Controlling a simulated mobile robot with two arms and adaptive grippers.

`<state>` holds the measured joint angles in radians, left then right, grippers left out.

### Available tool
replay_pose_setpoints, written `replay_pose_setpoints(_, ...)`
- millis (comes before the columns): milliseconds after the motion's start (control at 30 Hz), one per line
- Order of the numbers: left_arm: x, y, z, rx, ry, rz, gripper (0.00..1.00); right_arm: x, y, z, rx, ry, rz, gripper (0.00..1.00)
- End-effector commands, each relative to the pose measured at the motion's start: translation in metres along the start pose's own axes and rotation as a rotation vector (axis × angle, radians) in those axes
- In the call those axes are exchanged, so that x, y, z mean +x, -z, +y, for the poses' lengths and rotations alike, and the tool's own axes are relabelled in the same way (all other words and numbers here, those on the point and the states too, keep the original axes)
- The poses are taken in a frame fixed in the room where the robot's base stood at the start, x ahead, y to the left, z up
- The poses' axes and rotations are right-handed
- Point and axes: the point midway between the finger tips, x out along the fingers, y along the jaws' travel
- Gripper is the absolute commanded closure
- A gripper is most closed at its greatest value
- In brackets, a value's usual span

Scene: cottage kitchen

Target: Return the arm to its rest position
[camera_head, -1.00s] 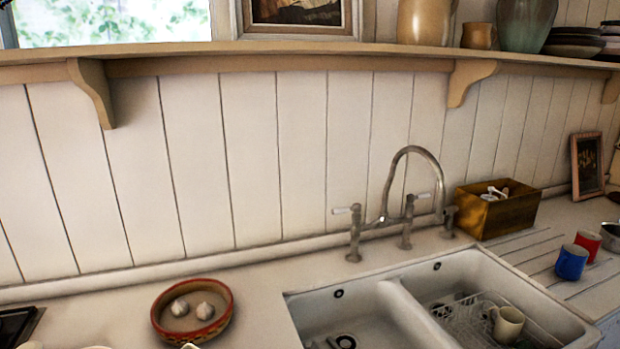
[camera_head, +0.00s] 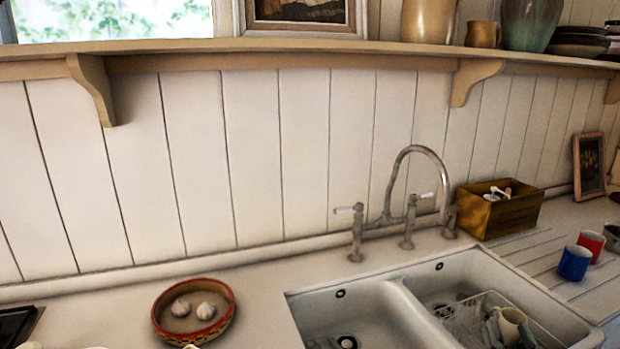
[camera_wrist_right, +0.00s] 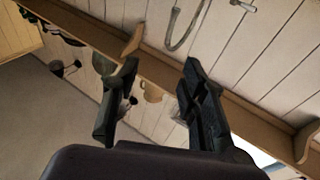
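My right gripper (camera_head: 510,320) shows at the lower right of the head view, its grey fingers on either side of a cream mug (camera_head: 511,325) in the picture. In the right wrist view my right gripper (camera_wrist_right: 160,66) is open, with its two dark fingers well apart and nothing between them. That view looks past the fingers at the wall and shelf, upside down. The fingers do not close on the mug. My left gripper is in neither view.
The white double sink (camera_head: 394,310) holds a wire rack (camera_head: 462,318). The tap (camera_head: 410,200), wooden box (camera_head: 500,208), blue mug (camera_head: 574,262) and red mug (camera_head: 591,243) stand around it. A bowl (camera_head: 160,322) with garlic sits left. A shelf (camera_head: 300,58) runs above.

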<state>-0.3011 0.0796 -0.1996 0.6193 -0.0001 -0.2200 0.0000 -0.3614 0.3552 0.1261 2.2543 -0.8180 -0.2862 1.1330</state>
Motion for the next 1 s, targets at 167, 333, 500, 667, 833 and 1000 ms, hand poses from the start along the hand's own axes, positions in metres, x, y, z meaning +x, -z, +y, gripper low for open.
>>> replay_pose_setpoints(167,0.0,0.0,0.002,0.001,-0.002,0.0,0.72,-0.052,-0.082,0.009,-0.021,-0.199,-0.394,0.61)
replay_pose_setpoints(333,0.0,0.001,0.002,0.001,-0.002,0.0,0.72,-0.132,-0.152,-0.02,-0.081,-0.166,-0.842,0.61)
replay_pose_setpoints(500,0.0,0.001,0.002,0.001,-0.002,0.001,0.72,-0.201,-0.183,-0.057,-0.131,-0.013,-1.153,0.61)
replay_pose_setpoints(667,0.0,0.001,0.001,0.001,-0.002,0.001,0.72,-0.255,-0.191,-0.088,-0.167,0.165,-1.356,0.61)
replay_pose_setpoints(833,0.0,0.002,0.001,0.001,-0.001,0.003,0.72,-0.285,-0.212,-0.106,-0.193,0.286,-1.468,0.61)
replay_pose_setpoints(1000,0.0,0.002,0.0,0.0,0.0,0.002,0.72,-0.287,-0.262,-0.109,-0.195,0.285,-1.486,0.61)
